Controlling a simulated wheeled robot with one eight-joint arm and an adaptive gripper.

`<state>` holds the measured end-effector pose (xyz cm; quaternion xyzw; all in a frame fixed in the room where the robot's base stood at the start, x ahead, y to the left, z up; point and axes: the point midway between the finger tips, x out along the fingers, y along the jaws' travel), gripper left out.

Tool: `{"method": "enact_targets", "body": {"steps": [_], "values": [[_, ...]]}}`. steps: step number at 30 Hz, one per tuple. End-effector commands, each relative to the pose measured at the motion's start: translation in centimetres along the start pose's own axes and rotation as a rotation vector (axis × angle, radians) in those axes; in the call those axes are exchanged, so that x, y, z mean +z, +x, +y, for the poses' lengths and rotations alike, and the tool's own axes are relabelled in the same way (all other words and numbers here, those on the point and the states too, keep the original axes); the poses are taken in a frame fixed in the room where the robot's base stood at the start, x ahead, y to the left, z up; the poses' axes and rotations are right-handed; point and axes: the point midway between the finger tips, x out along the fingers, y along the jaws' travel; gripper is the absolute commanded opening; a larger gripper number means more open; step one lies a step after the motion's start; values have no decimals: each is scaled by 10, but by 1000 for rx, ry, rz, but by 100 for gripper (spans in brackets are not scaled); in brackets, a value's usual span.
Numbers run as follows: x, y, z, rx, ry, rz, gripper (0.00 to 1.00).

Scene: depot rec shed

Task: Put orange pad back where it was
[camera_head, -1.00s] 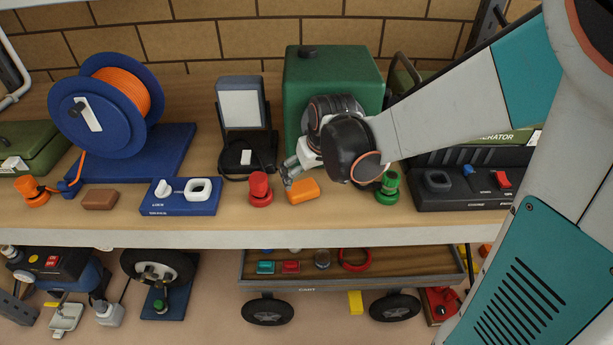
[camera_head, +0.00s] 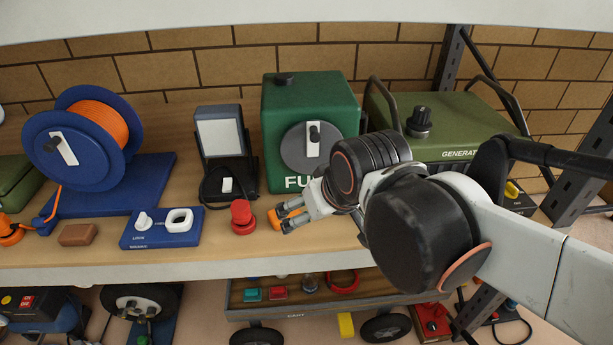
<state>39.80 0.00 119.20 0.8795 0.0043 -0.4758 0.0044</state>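The orange pad (camera_head: 274,219) lies on the wooden shelf just right of a red mushroom knob, in front of the green box marked "FU…". My gripper (camera_head: 285,217) is low over the shelf at the pad. Its two grey fingertips are apart, with orange showing between them and to their left. The fingers and wrist hide part of the pad. I cannot tell whether the fingers press on it or only stand around it.
The red knob (camera_head: 242,218) is close left of my gripper. A blue switch base (camera_head: 160,228), brown block (camera_head: 78,235), cable reel (camera_head: 85,140) and work lamp (camera_head: 222,150) stand further left. The green box (camera_head: 310,100) and generator (camera_head: 450,125) are behind. A cart (camera_head: 240,313) is below.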

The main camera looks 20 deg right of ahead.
Motion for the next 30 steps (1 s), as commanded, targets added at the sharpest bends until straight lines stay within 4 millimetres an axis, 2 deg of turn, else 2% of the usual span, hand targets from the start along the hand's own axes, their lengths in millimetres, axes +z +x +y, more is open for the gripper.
{"method": "enact_targets", "body": {"steps": [1, 6, 19, 23, 29, 30], "values": [[9, -6, 0, 1, 2, 10, 94], [23, -16, -1, 4, 9, 35, 94], [27, -18, -1, 4, 12, 43, 94], [33, -8, -1, 4, 12, 43, 94], [53, 22, -1, 4, 12, 42, 94], [53, 22, -1, 4, 12, 42, 94]]}}
